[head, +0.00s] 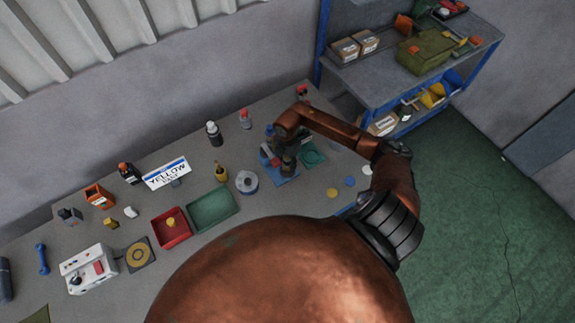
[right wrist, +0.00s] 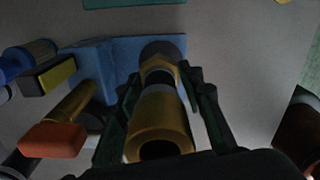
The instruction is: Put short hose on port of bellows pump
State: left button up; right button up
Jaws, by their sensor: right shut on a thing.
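My right gripper (head: 287,163) is over the blue base (head: 282,181) near the right end of the bench. In the right wrist view, its two dark green fingers (right wrist: 163,88) are shut on a short brass-yellow tube (right wrist: 157,118), which I take to be the short hose. Its open end faces the camera. Its far end lines up with a brass collar and a dark round port (right wrist: 158,52) at a blue block (right wrist: 100,62), seemingly the bellows pump. I cannot tell whether hose and port touch. My left gripper is not in view.
Left of the fingers is a yellow tube with an orange end (right wrist: 52,140), and a black block with a yellow face (right wrist: 48,76).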

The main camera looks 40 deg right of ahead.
aim_at(287, 167)
notch_tip(287, 167, down, 2)
jog(key=shift+s+f+p, duration=0.1)
jog(key=shift+p, duration=0.3)
jog(key=shift+f, duration=0.5)
jog(key=shift+f, duration=0.1)
jog(key=o, duration=1.4)
